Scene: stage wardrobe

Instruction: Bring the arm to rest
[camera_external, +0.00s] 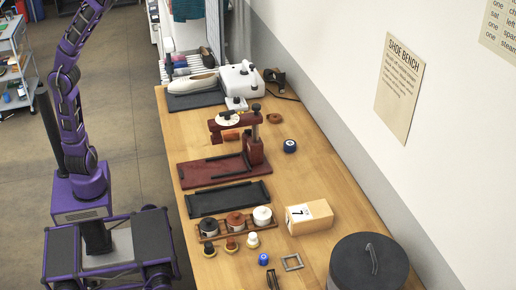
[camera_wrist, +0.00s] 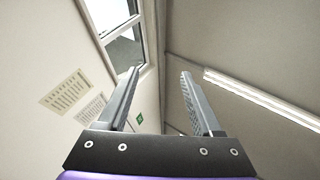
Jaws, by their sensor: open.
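My purple arm rises from its base at the left of the external view, beside the wooden bench (camera_external: 298,190), and runs out of the top of the picture. My gripper is outside that view. In the wrist view my gripper (camera_wrist: 158,85) points up toward the ceiling and the upper wall. Its two grey fingers stand well apart, with nothing between them. No bench or bench object shows in the wrist view.
The bench holds a dark red press (camera_external: 252,150), a black tray (camera_external: 228,199), a box marked 7 (camera_external: 309,217), a round dark lidded container (camera_external: 368,265) and a white machine (camera_external: 241,80). A shelf cart (camera_external: 12,60) stands at far left. Floor between is clear.

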